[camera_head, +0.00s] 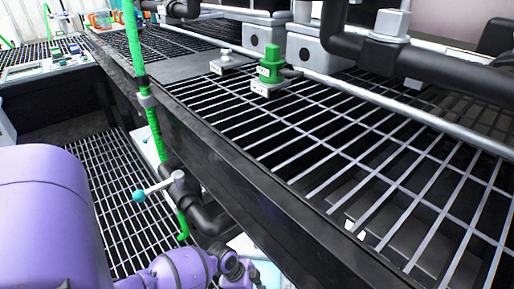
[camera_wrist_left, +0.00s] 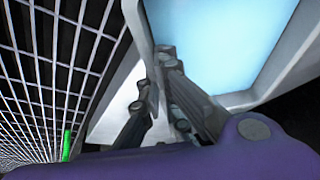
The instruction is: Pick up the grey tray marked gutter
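No tray with a readable "gutter" marking shows. A white-rimmed container with a pale blue inside (camera_wrist_left: 225,45) fills the upper part of the left wrist view; I cannot tell whether it is the grey tray. A pale piece of it shows low in the head view (camera_head: 268,272). My left gripper (camera_head: 238,268) is beside it, below the bench edge. In the left wrist view the dark fingers of my left gripper (camera_wrist_left: 155,85) lie at its rim, a pale strip running between them. Whether they press on it is unclear. My right gripper is out of view.
A black-framed grated bench (camera_head: 300,130) bears green and grey fittings (camera_head: 268,72) and pipes. A green upright pipe (camera_head: 140,60) and a valve with a teal-tipped handle (camera_head: 155,190) stand close to my left arm. A laden pale tray (camera_head: 40,68) lies far left.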

